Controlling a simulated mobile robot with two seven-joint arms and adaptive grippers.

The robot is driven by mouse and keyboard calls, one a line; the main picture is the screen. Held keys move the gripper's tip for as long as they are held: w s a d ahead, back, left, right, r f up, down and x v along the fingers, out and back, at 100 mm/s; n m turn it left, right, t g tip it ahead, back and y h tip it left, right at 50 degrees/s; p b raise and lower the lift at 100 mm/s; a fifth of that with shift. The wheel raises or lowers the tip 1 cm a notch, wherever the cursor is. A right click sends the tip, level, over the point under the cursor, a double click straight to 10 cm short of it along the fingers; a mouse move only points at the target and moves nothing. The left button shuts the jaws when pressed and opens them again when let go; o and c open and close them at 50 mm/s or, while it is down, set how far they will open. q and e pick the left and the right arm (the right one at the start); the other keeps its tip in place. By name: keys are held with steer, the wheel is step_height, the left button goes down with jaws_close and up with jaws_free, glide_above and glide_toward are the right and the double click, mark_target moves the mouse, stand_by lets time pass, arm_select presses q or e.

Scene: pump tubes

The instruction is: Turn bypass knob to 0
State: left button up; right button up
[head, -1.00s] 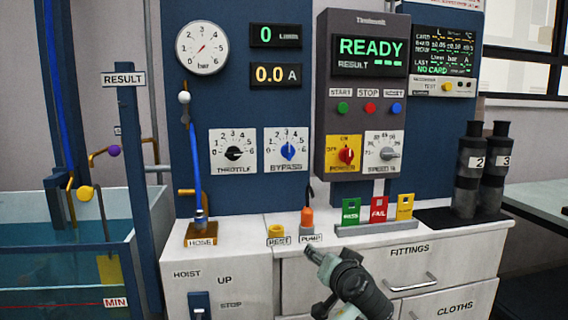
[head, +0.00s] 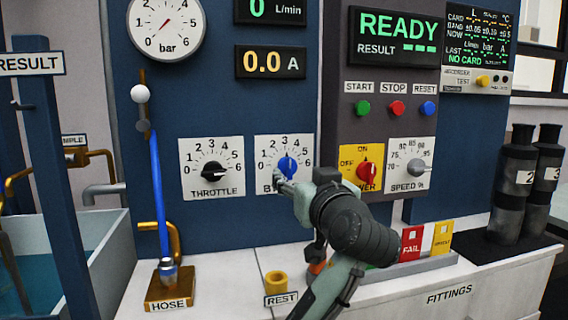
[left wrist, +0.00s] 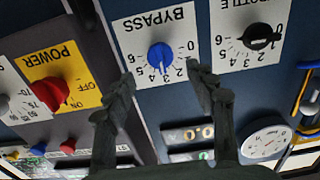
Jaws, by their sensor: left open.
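The blue bypass knob (head: 288,167) sits on its white dial plate (head: 263,150) on the blue panel. Its pointer appears to be near 3. My left gripper (head: 284,185) is in front of the lower part of this plate and hides part of the BYPASS label. In the left wrist view the knob (left wrist: 160,57) shows upside down, ahead of and between the two spread fingers of my left gripper (left wrist: 163,84). The fingers are open and hold nothing; contact with the knob is not visible. My right gripper is not in view.
The throttle knob (head: 213,171) is left of the bypass dial. The red power knob (head: 367,174) and the speed knob (head: 416,167) are close on the right. Below, a counter carries the hose stand (head: 169,297) and the yellow rest ring (head: 277,282).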

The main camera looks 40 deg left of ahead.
mark_target(290, 167)
arm_select(q)
steer(key=shift+w+a+r, duration=0.15)
steer(key=shift+w+a, duration=0.05)
steer(key=shift+a, duration=0.1)
steer(key=p+x, duration=0.1)
steer(key=x, duration=0.6)
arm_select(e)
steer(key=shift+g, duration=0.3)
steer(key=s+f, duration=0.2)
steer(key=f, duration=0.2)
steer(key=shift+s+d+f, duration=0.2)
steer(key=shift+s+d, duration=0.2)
arm_select(q)
steer(key=c, duration=1.2)
steer(key=shift+o, duration=0.2)
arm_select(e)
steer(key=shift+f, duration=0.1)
